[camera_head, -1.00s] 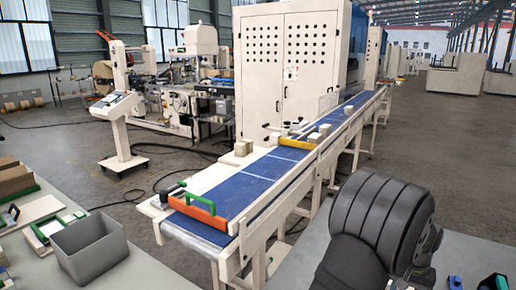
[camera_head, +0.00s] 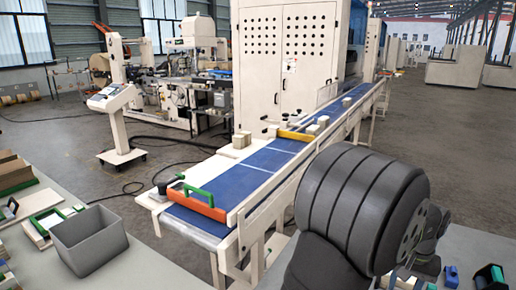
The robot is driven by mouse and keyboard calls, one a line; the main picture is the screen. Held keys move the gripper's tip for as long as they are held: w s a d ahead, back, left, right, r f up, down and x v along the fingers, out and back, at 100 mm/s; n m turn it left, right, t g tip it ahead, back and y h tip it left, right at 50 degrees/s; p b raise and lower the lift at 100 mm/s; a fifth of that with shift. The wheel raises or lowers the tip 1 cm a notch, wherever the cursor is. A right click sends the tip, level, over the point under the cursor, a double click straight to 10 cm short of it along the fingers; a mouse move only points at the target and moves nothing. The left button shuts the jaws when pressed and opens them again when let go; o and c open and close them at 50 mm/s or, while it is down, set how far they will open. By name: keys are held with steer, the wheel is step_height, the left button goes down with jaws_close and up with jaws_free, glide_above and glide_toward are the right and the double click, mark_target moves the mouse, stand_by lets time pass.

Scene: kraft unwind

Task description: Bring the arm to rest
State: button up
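My arm's dark grey ribbed link (camera_head: 365,205) fills the lower right of the head view, in front of the conveyor's near right side. A round end plate with holes (camera_head: 415,232) shows at its right. My gripper is not in view, so I cannot see its fingers or anything in them.
The blue conveyor (camera_head: 240,177) runs from near centre to the back right, with an orange bar with a green handle (camera_head: 204,207) across its near end. A grey bin (camera_head: 90,243) stands on the left bench. Small items, including a green one (camera_head: 490,276), lie at the lower right.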

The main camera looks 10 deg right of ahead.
step_height(320, 180, up, 8)
steer(key=m, duration=0.9)
steer(key=shift+w+d+m, duration=0.25)
steer(key=shift+d+m, duration=0.05)
steer(key=shift+m, duration=0.1)
stand_by(0.3)
steer(key=shift+d, duration=0.1)
steer(key=shift+c, duration=0.2)
stand_by(2.0)
